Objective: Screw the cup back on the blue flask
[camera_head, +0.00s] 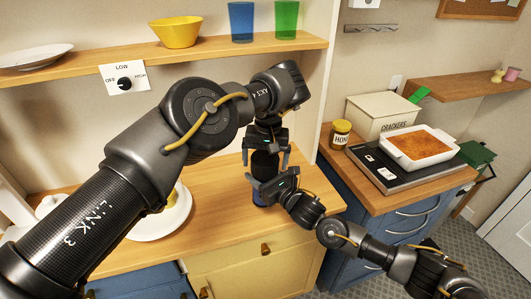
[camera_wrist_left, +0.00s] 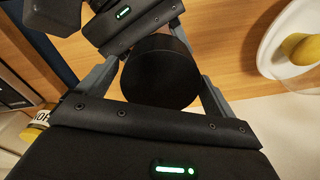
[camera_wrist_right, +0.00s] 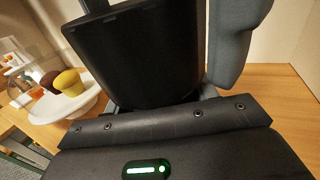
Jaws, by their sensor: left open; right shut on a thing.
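The blue flask (camera_head: 259,198) stands upright on the wooden counter, mostly hidden behind my right gripper. The black cup (camera_head: 264,164) is at its top; it also shows in the left wrist view (camera_wrist_left: 160,75) as a dark round end and fills the middle of the right wrist view (camera_wrist_right: 150,60). I cannot tell how tightly it sits. My left gripper (camera_head: 266,158) points down from above, open, with one finger on each side of the cup. My right gripper (camera_head: 262,188) is shut on the flask, low on its body.
A white plate (camera_head: 160,228) with a yellow thing lies left on the counter, partly behind my left arm. A shelf (camera_head: 220,46) with a yellow bowl (camera_head: 176,31) and two tumblers hangs above. A honey jar (camera_head: 340,134) and baking dish (camera_head: 419,146) stand at the right.

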